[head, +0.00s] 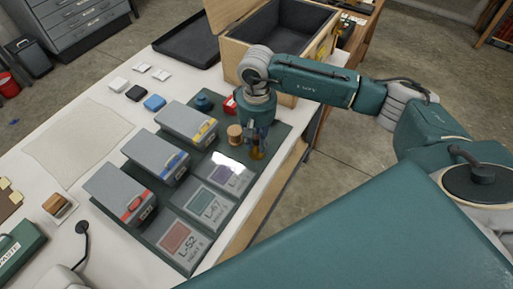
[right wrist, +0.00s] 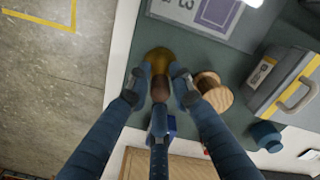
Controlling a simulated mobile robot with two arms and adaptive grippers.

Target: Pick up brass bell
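The brass bell (right wrist: 158,56) stands on the dark green mat and shows a round golden body with a brown handle (right wrist: 160,90). In the head view a small part of the bell (head: 257,154) shows below my right gripper (head: 258,138). In the right wrist view the fingers of my right gripper (right wrist: 160,88) are around the handle, one on each side and one below. Whether they press on it or stand slightly apart is not clear. My left gripper is not in view.
A wooden spool-like piece (right wrist: 213,92) stands close beside the bell. Grey boxes with yellow (head: 188,122), blue (head: 155,158) and red (head: 121,193) trim line the mat (head: 222,228). A padded wooden crate (head: 232,58) is behind. The mat's labelled cards lie flat in front.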

